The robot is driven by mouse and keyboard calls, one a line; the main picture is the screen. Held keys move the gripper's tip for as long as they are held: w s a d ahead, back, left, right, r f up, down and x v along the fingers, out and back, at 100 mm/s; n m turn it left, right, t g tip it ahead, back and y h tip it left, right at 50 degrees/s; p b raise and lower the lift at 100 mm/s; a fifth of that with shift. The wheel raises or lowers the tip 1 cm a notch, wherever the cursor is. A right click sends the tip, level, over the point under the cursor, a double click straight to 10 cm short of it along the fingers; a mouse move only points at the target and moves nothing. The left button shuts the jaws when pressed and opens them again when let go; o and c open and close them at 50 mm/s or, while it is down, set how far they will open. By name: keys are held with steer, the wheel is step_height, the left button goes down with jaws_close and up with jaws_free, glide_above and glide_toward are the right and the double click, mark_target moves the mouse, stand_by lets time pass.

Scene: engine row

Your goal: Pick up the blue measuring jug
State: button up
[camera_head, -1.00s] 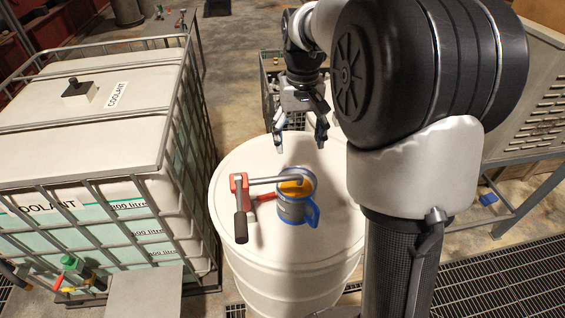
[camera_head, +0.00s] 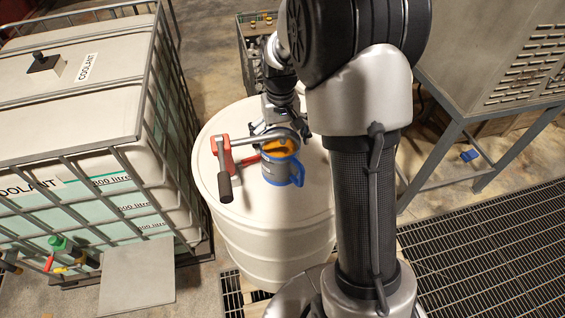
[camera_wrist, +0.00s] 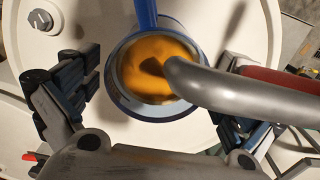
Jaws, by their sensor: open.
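The blue measuring jug (camera_head: 276,174) stands upright on the white drum's lid, with orange liquid inside. Its handle is on the right in the head view and at the top in the wrist view, where the jug (camera_wrist: 150,112) is near the middle. My gripper (camera_head: 280,130) is open at the jug's far side, partly hidden behind the pump spout and jug. In the wrist view, the gripper (camera_wrist: 155,100) has one finger on each side of the jug, with a visible gap at least on the left. Contact on the right is unclear.
The white drum (camera_head: 290,225) carries a red pump (camera_head: 222,155) with a dark grip. Its grey spout (camera_wrist: 235,95) reaches over the jug's mouth, close to my right finger. A caged coolant tank (camera_head: 90,130) stands left. A metal bench frame (camera_head: 440,170) stands right.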

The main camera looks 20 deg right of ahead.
steer(key=shift+f, duration=0.95)
steer(key=c, duration=1.8)
steer(key=shift+w+r, duration=0.1)
steer(key=shift+c, duration=0.4)
steer(key=shift+r, duration=0.15)
